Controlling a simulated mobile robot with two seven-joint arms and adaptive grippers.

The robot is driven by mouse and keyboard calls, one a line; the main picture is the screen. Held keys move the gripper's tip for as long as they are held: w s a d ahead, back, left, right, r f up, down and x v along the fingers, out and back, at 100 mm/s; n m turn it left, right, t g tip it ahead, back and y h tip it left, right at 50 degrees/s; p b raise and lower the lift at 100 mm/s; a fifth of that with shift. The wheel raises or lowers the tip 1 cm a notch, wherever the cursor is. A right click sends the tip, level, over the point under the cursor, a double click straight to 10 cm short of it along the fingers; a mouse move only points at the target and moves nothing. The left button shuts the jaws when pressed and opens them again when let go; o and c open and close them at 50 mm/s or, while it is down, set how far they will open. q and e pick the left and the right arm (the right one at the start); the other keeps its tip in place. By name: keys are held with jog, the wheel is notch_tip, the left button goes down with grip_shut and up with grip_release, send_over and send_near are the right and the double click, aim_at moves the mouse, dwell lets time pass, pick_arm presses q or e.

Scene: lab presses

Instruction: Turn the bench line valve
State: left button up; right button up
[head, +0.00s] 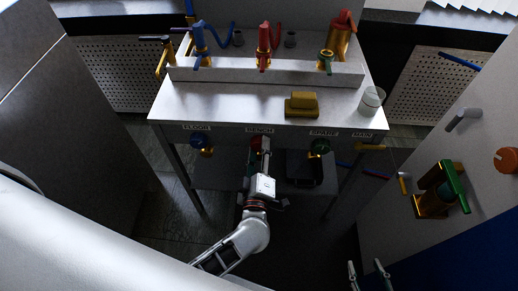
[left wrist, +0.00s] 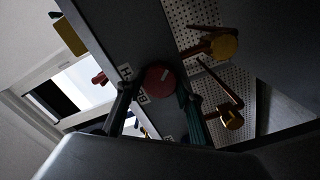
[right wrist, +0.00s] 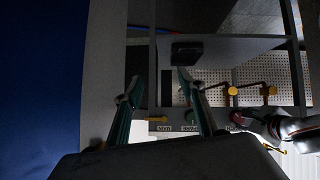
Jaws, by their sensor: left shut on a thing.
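The bench line valve is a round red knob (head: 256,143) under the BENCH label on the front of the metal bench; it also shows as a red disc in the left wrist view (left wrist: 160,81). My left gripper (head: 261,152) is at this knob with a finger on either side, shut on it. In the head view the gripper hides much of the knob. My right gripper (head: 369,268) is open and empty, low in front of the bench and well apart from it; its spread fingers show in the right wrist view (right wrist: 160,90).
Beside it on the bench front are a blue knob (head: 201,141) under FLOOR, a green knob (head: 319,146) under SPARE and a yellow handle (head: 370,147) under MAIN. A yellow block (head: 302,105) and a clear cup (head: 371,100) stand on top. A grey cabinet (head: 440,145) stands right.

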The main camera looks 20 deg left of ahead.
pick_arm(q)
jog(key=shift+n, duration=0.9)
jog(key=n, duration=0.2)
jog(key=shift+n, duration=0.4)
jog(key=n+b, duration=0.1)
jog(key=n, duration=0.3)
jog(key=shift+f+n, duration=0.1)
jog(key=shift+n, duration=0.6)
jog(key=n+b, duration=0.1)
jog(key=n, duration=0.2)
jog(key=shift+b, duration=0.3)
jog(key=shift+n, duration=0.8)
jog(key=shift+n+b, duration=0.3)
jog(key=shift+r, duration=0.2)
pick_arm(e)
jog(key=shift+w+a+r, duration=0.2)
jog(key=shift+w+a, duration=0.3)
jog(key=shift+s+f, duration=0.2)
